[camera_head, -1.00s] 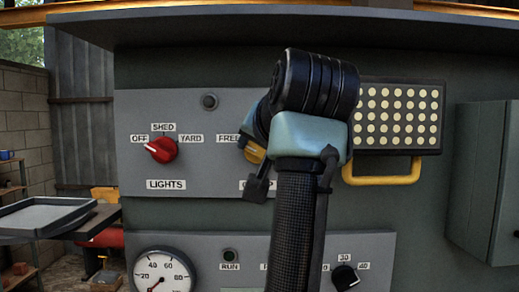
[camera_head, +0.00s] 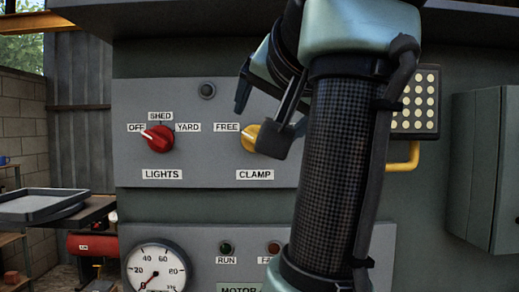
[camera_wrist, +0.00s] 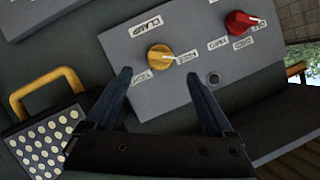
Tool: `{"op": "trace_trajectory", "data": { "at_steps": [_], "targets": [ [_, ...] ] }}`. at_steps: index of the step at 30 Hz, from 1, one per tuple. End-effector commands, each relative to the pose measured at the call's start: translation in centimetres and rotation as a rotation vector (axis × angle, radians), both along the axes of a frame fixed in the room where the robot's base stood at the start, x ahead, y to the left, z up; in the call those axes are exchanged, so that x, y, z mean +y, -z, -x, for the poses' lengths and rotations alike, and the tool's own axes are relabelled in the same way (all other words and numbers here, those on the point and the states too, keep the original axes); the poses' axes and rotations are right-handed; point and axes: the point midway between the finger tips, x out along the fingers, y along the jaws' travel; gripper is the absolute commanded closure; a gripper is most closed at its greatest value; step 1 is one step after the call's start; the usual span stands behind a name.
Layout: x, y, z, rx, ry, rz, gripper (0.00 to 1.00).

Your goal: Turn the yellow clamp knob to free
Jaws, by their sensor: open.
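The yellow clamp knob (camera_head: 250,136) sits on the grey panel above the CLAMP label, just right of the FREE label. In the head view a dark finger covers its right side. In the wrist view the knob (camera_wrist: 160,56) shows whole, beyond and between the fingertips. I cannot tell for sure which way its pointer is set. My gripper (camera_wrist: 158,77) is open and empty, with a finger towards each side of the knob and no clear contact. In the head view my gripper (camera_head: 264,120) is partly hidden behind my own arm.
The red lights knob (camera_head: 158,139) is left of the clamp knob, pointing to OFF. A lamp (camera_head: 207,91) sits above. A yellow handle (camera_head: 404,157) and dotted plate (camera_head: 416,105) are at right. A gauge (camera_head: 156,270) and motor panel lie below.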

Motion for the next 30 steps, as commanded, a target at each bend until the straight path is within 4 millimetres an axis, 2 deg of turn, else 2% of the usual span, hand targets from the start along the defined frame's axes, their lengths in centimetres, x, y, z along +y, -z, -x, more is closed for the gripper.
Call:
{"op": "trace_trajectory", "data": {
  "at_steps": [2, 9, 30],
  "targets": [
    [-0.4, -0.3, 2.0, -0.008, 0.001, 0.0, 0.12],
    [-0.9, -1.2, 3.3, -0.007, 0.004, 0.001, 0.12],
    [-0.8, -1.4, 3.9, 0.002, 0.001, -0.001, 0.12]
  ]
}}
